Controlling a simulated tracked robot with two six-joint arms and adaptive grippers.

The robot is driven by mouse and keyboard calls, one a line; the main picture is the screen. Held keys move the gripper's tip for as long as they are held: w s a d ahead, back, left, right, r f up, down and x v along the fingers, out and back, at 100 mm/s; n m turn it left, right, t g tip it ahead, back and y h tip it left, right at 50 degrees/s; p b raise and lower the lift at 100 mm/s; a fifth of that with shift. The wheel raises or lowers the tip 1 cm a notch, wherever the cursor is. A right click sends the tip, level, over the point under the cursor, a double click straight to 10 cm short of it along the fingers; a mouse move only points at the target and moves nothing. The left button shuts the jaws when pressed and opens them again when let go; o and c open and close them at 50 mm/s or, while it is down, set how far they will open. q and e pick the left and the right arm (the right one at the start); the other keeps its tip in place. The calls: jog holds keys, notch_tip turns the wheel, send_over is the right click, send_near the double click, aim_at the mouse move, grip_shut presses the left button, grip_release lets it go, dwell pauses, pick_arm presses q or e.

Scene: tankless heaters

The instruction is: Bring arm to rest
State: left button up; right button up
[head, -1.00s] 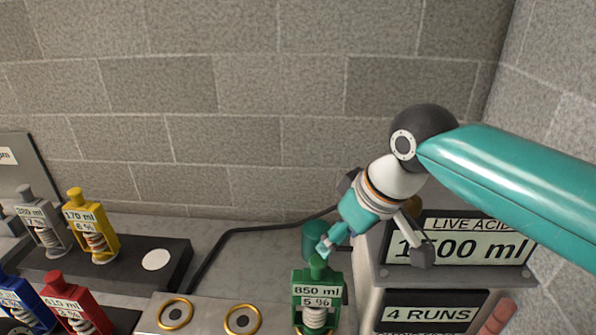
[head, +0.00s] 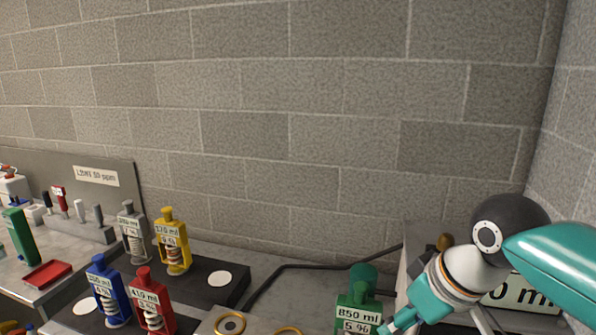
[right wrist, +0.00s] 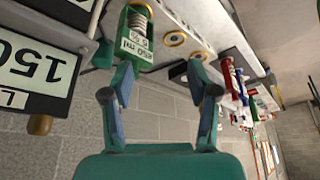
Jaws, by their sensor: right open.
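My right arm comes in from the right in the head view, with its right gripper (head: 388,327) low in the picture, partly cut off by the bottom edge. It overlaps the right side of the green 850 ml 5 % bottle (head: 357,313). In the right wrist view the right gripper (right wrist: 160,78) has its two fingers spread wide with nothing between them. My left gripper is in neither view.
A machine with a 1500 ml display (right wrist: 35,75) stands beside the green bottle. Yellow (head: 172,243), grey (head: 131,235), blue (head: 107,292) and red (head: 151,302) bottles stand left. Gold rings (head: 230,324) lie on the bench. A block wall (head: 300,120) closes the back.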

jog(key=s+d+f+m+g, duration=0.1)
jog(key=s+f+g, duration=0.15)
jog(key=f, duration=1.25)
jog(key=s+d+f+m+g, duration=0.15)
jog(key=f+g, duration=0.25)
jog(key=f, duration=1)
jog(key=s+a+f+m+y, duration=0.1)
jog(key=s+a+f+m, duration=0.15)
jog(key=s+f, duration=0.6)
jog(key=s+a+f+m+y, duration=0.15)
jog(key=s+a+f, duration=0.25)
jog(key=s+f, duration=0.45)
jog(key=w+f+m+t, duration=0.1)
jog(key=w+f+t, duration=0.1)
jog(key=w, duration=0.3)
jog(key=shift+w+t+h, duration=0.3)
jog(key=shift+t+h, duration=0.05)
jog(key=shift+t, duration=0.1)
jog(key=shift+d+f, duration=0.1)
jog(key=shift+d, duration=0.05)
